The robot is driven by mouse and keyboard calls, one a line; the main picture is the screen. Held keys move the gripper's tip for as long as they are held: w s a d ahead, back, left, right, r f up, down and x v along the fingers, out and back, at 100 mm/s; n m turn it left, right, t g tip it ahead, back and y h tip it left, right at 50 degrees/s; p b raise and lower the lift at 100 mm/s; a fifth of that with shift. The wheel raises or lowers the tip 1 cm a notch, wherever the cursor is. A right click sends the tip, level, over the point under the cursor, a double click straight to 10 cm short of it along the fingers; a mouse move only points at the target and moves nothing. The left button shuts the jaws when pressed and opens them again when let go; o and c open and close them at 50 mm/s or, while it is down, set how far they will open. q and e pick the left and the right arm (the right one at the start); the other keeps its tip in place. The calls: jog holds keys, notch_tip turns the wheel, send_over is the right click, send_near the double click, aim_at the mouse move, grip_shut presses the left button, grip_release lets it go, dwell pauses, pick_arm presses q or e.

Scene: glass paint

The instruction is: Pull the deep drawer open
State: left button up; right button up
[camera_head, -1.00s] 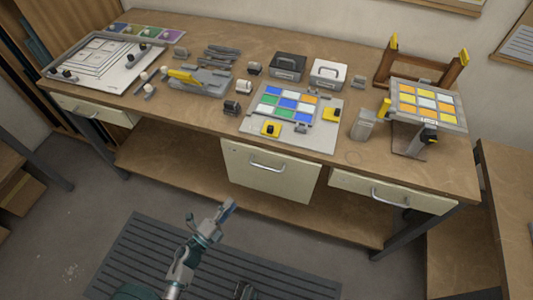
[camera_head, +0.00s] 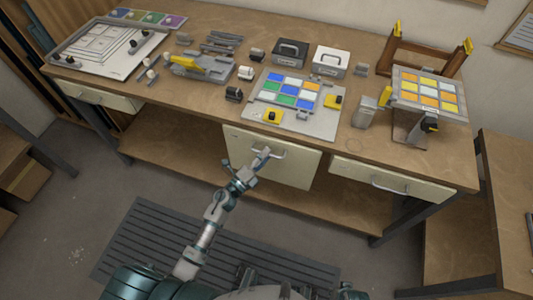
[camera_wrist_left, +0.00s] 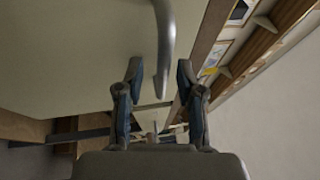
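The deep drawer (camera_head: 298,166) is the tall cream front under the middle of the workbench, and it looks closed. Its curved metal handle (camera_head: 277,150) is near the top of the front. My left gripper (camera_head: 262,155) is at the handle, partly covering its left part. In the left wrist view, the handle (camera_wrist_left: 165,45) runs down between the two spread fingers (camera_wrist_left: 159,75), with a visible gap on each side. The fingers are not closed on it. The drawer front (camera_wrist_left: 70,50) fills the upper left of that view. My right gripper does not show.
Shallower drawers sit at the left (camera_head: 95,95) and right (camera_head: 390,185) of the workbench (camera_head: 210,95). A panel with coloured glass squares (camera_head: 318,122) lies above the deep drawer. A lower shelf (camera_head: 165,150) runs beneath. The floor around the ribbed mat (camera_head: 140,240) is clear.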

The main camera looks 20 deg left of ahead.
pick_arm(q)
jog(key=shift+w+d+r, duration=0.15)
jog(key=shift+w+d, duration=0.3)
jog(key=shift+d, duration=0.15)
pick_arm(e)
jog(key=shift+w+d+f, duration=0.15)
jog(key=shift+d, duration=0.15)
pick_arm(q)
jog(key=shift+a, duration=0.1)
jog(key=shift+a, duration=0.25)
grip_shut()
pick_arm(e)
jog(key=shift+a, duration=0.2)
pick_arm(q)
jog(key=shift+d, duration=0.1)
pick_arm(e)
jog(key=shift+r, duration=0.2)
